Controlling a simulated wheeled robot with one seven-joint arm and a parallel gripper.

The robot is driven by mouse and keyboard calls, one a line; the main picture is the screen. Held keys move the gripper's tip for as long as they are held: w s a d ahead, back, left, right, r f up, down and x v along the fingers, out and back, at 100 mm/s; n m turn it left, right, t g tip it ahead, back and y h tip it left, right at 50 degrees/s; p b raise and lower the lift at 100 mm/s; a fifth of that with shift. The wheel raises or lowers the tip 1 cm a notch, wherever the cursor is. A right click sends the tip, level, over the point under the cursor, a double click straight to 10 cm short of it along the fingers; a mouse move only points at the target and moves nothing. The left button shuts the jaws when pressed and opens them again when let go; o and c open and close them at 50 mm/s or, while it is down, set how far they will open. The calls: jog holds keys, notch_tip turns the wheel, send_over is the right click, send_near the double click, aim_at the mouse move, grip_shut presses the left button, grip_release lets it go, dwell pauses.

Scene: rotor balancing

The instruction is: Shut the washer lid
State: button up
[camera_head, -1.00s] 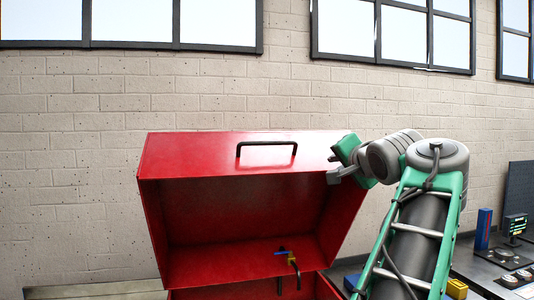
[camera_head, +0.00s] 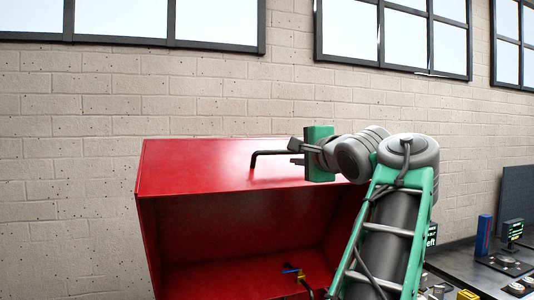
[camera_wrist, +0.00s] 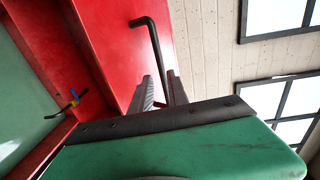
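The red washer lid (camera_head: 220,175) stands raised and open, its hollow inside facing me. It also fills the left of the wrist view (camera_wrist: 105,40). The black lid handle (camera_head: 268,153) is on the lid's upper face; in the wrist view the handle (camera_wrist: 152,35) runs down toward the fingers. My gripper (camera_head: 296,151) is at the handle's right part and hides that end. In the wrist view my gripper (camera_wrist: 160,78) has its fingers apart, with the bar appearing to run between them. I cannot tell whether they touch it.
A blue-handled valve (camera_head: 291,270) sits low inside the washer opening. A bench at the right holds a blue block (camera_head: 483,235) and a small display (camera_head: 513,229). A block wall (camera_head: 70,190) with windows stands behind. The space above the lid is clear.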

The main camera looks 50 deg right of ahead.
aim_at(287, 153)
jog(key=shift+w+d, duration=0.15)
jog(key=shift+w, duration=0.6)
jog(key=x, duration=0.3)
jog(key=p+x, duration=0.1)
jog(key=x, duration=0.2)
jog(key=shift+d, duration=0.4)
grip_shut()
dwell(0.4)
